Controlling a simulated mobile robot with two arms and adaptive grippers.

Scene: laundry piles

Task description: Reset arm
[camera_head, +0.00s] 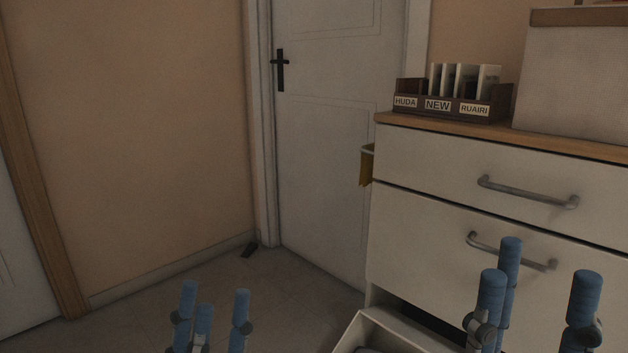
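My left gripper (213,300) stands at the bottom, left of centre. Its blue fingers point up and are spread apart with nothing between them, so it is open. My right gripper (538,280) is at the bottom right, in front of the white drawer cabinet (415,220). Its blue fingers also point up, are spread wide and hold nothing. The lower parts of both grippers and most of both arms are outside the frame.
A wooden letter rack (455,104) stands on the cabinet top. A white door (325,140) is behind. Floor (130,320) is clear at left.

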